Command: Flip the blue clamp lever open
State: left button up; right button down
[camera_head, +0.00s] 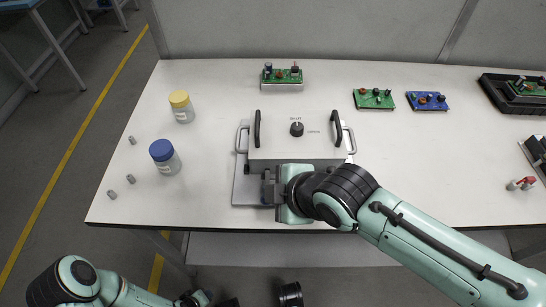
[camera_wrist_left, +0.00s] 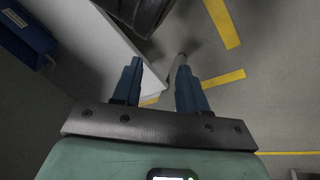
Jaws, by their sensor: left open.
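I cannot make out a blue clamp lever in either view. A white box (camera_head: 285,150) with a black knob (camera_head: 296,129) and two upright black handles, left (camera_head: 257,128) and right (camera_head: 336,130), stands on a grey plate (camera_head: 244,191). My right gripper (camera_head: 267,188) is at the box's front edge, above the plate; its wrist hides part of the front, and whether its jaws hold anything is unclear. My left gripper (camera_head: 203,299) is low, off the table's front edge. In the left wrist view its two dark blue fingers (camera_wrist_left: 158,72) are apart with nothing between them.
Yellow-lidded (camera_head: 181,106) and blue-lidded (camera_head: 165,157) jars stand left, near small grey pieces (camera_head: 131,179). Circuit boards (camera_head: 374,99) lie along the back. A small red-handled part (camera_head: 522,183) is far right. The white table (camera_head: 215,90) is clear around the box's left side.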

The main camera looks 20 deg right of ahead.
jog(key=shift+s+a+f+b, duration=0.2)
jog(key=shift+s+f+b, duration=0.3)
jog(key=shift+s+f, duration=0.25)
pick_arm(q)
jog(key=s+f+g, duration=0.2)
jog(key=s+f, duration=0.2)
jog(key=s, duration=0.1)
jog(key=shift+s+a+f+b, duration=0.15)
jog(key=shift+a+b, duration=0.15)
jog(key=shift+b, duration=0.05)
pick_arm(e)
jog(key=shift+s+a+f, duration=0.2)
jog(key=shift+s+f, duration=0.4)
jog(key=shift+f, duration=0.3)
jog(key=shift+r, duration=0.2)
pick_arm(q)
jog(key=d+r+p, duration=0.4)
jog(key=r+p, duration=0.1)
jog(key=r, duration=0.3)
jog(key=shift+s+d+h+p, duration=0.15)
jog(key=shift+s+h+p, duration=0.15)
jog(key=shift+h, duration=0.1)
pick_arm(e)
jog(key=s+f+v, duration=0.1)
jog(key=s+v, duration=0.1)
jog(key=v, duration=1)
jog(key=shift+a, duration=0.35)
jog(key=shift+s, duration=0.1)
